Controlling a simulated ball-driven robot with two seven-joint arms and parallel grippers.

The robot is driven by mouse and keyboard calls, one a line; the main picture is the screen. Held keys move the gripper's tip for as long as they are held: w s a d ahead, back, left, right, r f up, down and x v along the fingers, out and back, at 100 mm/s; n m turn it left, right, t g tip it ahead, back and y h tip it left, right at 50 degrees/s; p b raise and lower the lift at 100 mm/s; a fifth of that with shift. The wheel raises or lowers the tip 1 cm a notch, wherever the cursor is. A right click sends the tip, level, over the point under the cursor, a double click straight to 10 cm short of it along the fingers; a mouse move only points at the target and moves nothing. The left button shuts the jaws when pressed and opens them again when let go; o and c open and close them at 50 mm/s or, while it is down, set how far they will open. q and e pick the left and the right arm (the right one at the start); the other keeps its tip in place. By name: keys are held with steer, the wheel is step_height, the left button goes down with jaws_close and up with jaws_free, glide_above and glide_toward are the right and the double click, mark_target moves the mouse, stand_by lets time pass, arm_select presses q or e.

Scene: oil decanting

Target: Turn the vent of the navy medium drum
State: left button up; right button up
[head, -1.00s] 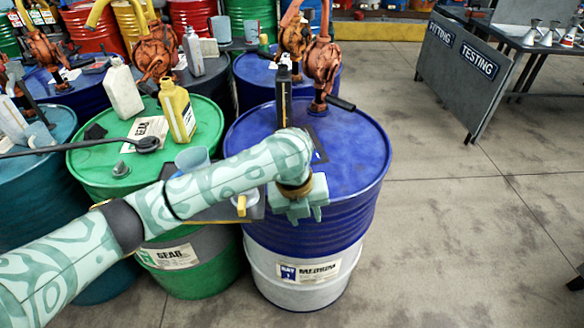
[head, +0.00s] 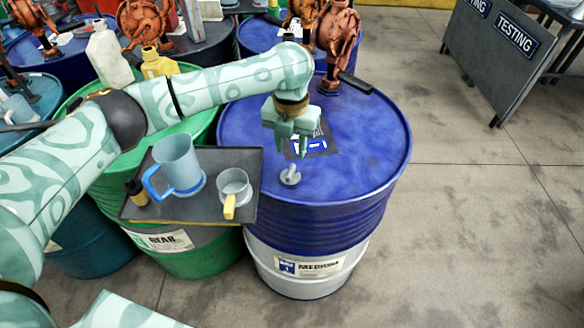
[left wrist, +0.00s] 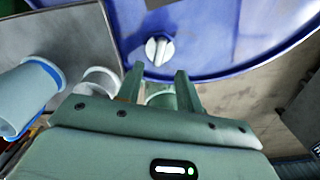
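The navy medium drum (head: 350,180) stands in the middle of the head view, with a "MEDIUM" label on its white lower band. Its vent (head: 290,175) is a small grey knob with a raised grip, on the drum top near the front left rim. The vent also shows in the left wrist view (left wrist: 159,50), just beyond the fingertips. My left gripper (head: 292,150) is above the drum top, a little behind and above the vent, pointing down. Its two fingers (left wrist: 160,75) are apart with nothing between them. My right gripper is not in view.
A dark tray (head: 222,208) beside the drum holds a blue-handled jug (head: 177,165), a small cup with a yellow handle (head: 234,187) and a small dark bottle (head: 137,192). An orange pump (head: 336,40) stands on the drum's back. Open floor lies to the right.

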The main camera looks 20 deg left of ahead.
mark_target(291, 170)
arm_select(q)
steer(key=f+b, duration=0.1)
steer(key=f, duration=0.2)
steer(key=f+b, duration=0.1)
steer(key=f, duration=0.2)
steer(key=shift+s+f, duration=0.2)
steer(key=shift+f, duration=0.05)
steer(key=shift+w+f, duration=0.1)
steer(key=shift+f, duration=0.25)
steer(key=shift+r, duration=0.1)
jaws_close()
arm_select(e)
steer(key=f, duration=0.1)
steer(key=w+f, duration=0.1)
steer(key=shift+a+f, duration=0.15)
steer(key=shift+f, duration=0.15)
